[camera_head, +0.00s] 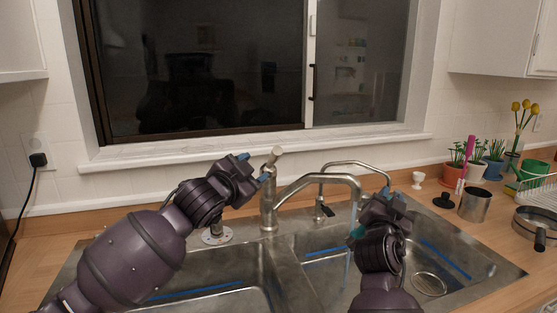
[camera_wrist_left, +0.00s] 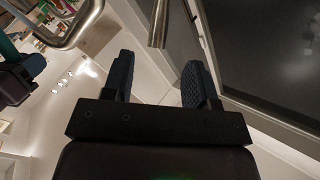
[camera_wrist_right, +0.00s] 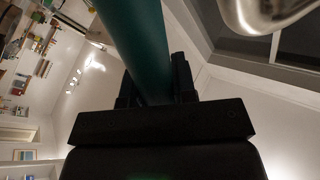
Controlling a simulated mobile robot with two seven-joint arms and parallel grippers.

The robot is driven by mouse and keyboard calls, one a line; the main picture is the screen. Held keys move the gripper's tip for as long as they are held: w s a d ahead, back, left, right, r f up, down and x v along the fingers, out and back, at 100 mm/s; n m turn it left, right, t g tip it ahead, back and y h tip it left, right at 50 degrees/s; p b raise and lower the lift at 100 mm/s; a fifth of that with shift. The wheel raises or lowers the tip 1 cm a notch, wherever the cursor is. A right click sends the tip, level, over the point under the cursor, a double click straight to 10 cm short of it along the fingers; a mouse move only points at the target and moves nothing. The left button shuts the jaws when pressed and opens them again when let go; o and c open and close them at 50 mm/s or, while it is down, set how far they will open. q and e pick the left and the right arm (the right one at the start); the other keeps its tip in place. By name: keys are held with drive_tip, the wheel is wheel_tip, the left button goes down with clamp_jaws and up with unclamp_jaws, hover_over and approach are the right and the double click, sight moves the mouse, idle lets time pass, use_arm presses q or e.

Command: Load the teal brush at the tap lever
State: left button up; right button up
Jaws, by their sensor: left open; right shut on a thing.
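The tap (camera_head: 268,205) rises behind the sink, its spout (camera_head: 318,183) curving to the right. The tap lever (camera_head: 276,153) stands tilted on top. My left gripper (camera_head: 262,168) is open beside the lever. In the left wrist view the lever (camera_wrist_left: 160,22) lies ahead, between the two open fingers (camera_wrist_left: 158,78). My right gripper (camera_head: 388,196) is shut on the teal brush over the right basin, close to the spout. The brush handle (camera_wrist_right: 145,45) passes between its fingers in the right wrist view. The brush head is not clearly visible.
The double sink (camera_head: 295,265) has blue strips inside. A second thin faucet (camera_head: 350,163) stands behind the spout. A white egg cup (camera_head: 418,179), a metal cup (camera_head: 475,205), potted plants (camera_head: 494,160) and a sieve (camera_head: 538,228) crowd the right counter. The window sill (camera_head: 240,147) runs behind.

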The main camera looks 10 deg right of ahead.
sight(272, 158)
use_arm(q)
drive_tip(key=shift+x, duration=5.35)
clamp_jaws()
